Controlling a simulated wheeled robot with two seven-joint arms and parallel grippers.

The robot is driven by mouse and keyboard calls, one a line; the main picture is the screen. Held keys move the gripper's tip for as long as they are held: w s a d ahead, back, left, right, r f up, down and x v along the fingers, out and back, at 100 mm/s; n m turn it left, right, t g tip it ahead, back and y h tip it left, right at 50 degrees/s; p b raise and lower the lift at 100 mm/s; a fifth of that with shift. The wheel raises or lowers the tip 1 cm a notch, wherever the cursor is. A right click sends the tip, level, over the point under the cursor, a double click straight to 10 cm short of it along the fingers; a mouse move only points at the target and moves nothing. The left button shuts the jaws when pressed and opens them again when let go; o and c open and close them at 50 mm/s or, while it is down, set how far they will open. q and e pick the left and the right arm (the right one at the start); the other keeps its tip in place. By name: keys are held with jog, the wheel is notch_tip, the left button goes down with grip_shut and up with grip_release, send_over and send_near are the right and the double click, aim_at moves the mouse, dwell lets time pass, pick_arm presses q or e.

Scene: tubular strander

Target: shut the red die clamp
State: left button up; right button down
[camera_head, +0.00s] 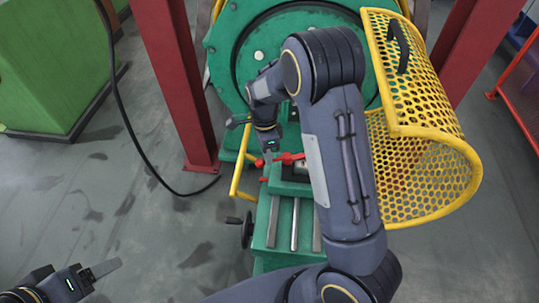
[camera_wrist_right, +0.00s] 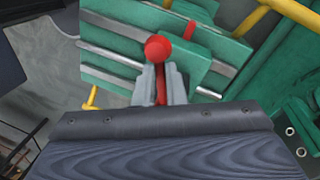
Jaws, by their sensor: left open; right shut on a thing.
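The red die clamp (camera_head: 290,158) sits on the green die carriage at the front of the green machine, partly hidden behind my right arm. In the right wrist view its lever has a red ball knob (camera_wrist_right: 157,48). My right gripper (camera_head: 268,158) reaches down to the clamp. In the wrist view, the right gripper's grey fingers (camera_wrist_right: 159,85) are shut on the red lever, just below the knob. Another red part of the clamp (camera_wrist_right: 188,28) shows beyond. My left gripper (camera_head: 95,272) is open and empty at the lower left, away from the machine.
A yellow mesh guard (camera_head: 425,175) with a black handle stands swung open at the right of my arm. Green rails (camera_head: 272,222) with steel bars run below the clamp, and a black handwheel (camera_head: 247,230) is at their left. Red posts (camera_head: 172,75) flank the machine.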

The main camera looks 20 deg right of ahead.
jog(key=shift+w+d+m+y+p, duration=0.25)
jog(key=shift+w+m+p, duration=0.3)
jog(key=shift+m, duration=0.6)
jog(key=shift+w+d+m+y+p, duration=0.15)
jog(key=shift+w+d+m+p, duration=0.35)
jog(key=shift+m, duration=0.65)
jog(key=shift+w+a, duration=0.15)
jog(key=shift+w, duration=0.05)
jog(key=c, duration=1.5)
grip_release()
jog(key=v, duration=0.7)
jog(key=shift+r, duration=0.45)
